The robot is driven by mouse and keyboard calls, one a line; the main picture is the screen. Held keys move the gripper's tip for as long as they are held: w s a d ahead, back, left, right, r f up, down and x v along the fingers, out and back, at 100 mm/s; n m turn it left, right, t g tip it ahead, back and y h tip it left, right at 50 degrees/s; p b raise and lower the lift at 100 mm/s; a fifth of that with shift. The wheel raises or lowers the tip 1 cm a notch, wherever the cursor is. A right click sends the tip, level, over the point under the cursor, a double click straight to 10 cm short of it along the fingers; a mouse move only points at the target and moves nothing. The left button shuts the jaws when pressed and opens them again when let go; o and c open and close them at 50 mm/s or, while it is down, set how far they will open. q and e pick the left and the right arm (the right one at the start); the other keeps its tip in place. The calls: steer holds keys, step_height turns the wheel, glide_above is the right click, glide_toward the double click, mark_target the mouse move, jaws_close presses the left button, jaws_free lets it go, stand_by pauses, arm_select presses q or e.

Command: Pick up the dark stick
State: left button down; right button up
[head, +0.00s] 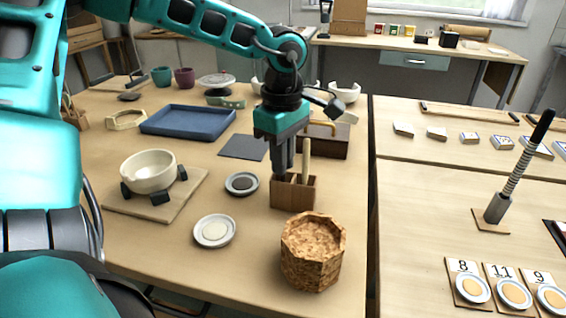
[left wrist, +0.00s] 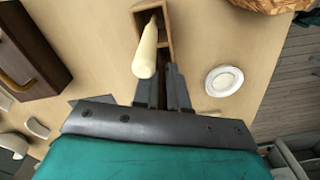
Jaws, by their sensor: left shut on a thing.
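A small wooden holder (head: 293,195) with compartments stands on the near table; it also shows in the left wrist view (left wrist: 168,42). A pale stick (head: 306,160) stands upright in its right compartment, and its rounded end shows large in the left wrist view (left wrist: 147,52). My left gripper (head: 281,170) points straight down at the holder's left compartment, beside the pale stick. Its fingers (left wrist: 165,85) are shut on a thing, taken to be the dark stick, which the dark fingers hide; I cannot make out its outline. My right gripper is not in view.
A cork-like pot (head: 312,252) stands in front of the holder. Two small dishes (head: 215,231) (head: 242,183) lie to its left, with a cream bowl (head: 148,171) on a board farther left. A brown box (head: 325,140) is close behind. A blue tray (head: 188,122) lies back left.

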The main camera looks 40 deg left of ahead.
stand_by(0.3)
arm_select(q)
step_height(320, 180, up, 10)
steer(key=shift+p, duration=0.9)
